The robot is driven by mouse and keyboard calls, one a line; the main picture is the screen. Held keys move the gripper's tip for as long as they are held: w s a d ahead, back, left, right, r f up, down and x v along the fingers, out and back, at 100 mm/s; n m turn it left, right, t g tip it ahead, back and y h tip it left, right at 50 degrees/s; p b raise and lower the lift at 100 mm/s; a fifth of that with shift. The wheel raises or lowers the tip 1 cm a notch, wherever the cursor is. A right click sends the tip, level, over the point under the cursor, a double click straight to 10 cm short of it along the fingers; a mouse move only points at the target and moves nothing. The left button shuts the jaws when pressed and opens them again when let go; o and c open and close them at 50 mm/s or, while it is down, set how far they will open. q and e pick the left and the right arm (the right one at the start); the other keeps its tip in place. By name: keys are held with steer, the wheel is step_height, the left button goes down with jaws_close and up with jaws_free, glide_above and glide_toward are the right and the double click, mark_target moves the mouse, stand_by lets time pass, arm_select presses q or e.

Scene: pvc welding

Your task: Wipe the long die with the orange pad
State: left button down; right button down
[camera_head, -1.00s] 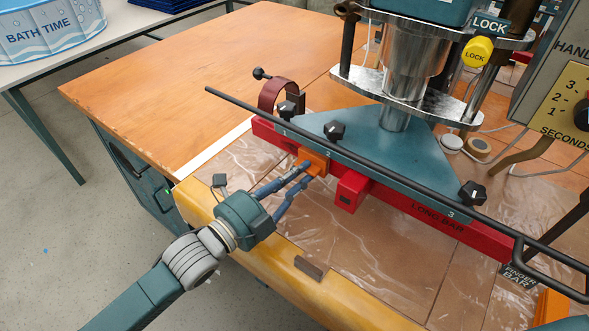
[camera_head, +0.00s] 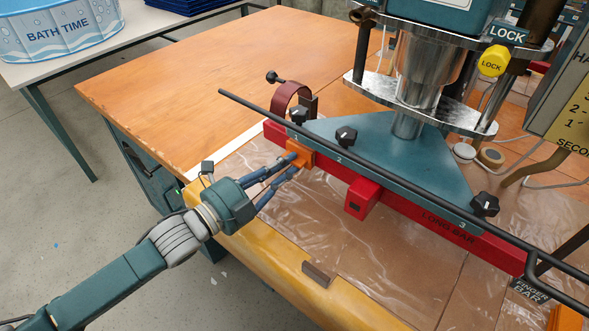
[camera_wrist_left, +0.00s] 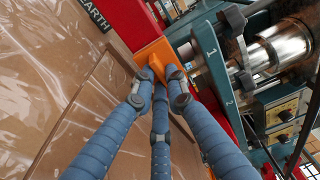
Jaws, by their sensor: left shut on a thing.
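The wrist view shows the fingers around the orange pad (camera_wrist_left: 154,51). The pad's contact face is hidden. My right gripper is not in view.
A red block (camera_head: 362,198) sticks out from the die's front. A black rod (camera_head: 400,196) runs along above the die. A dark red ring (camera_head: 286,97) stands behind its left end. A small brown block (camera_head: 317,274) lies at the table's yellow edge. The film-covered front surface is mostly clear.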

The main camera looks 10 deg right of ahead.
arm_select(q)
steer(key=shift+w+a, duration=1.25)
steer(key=shift+w, duration=0.1)
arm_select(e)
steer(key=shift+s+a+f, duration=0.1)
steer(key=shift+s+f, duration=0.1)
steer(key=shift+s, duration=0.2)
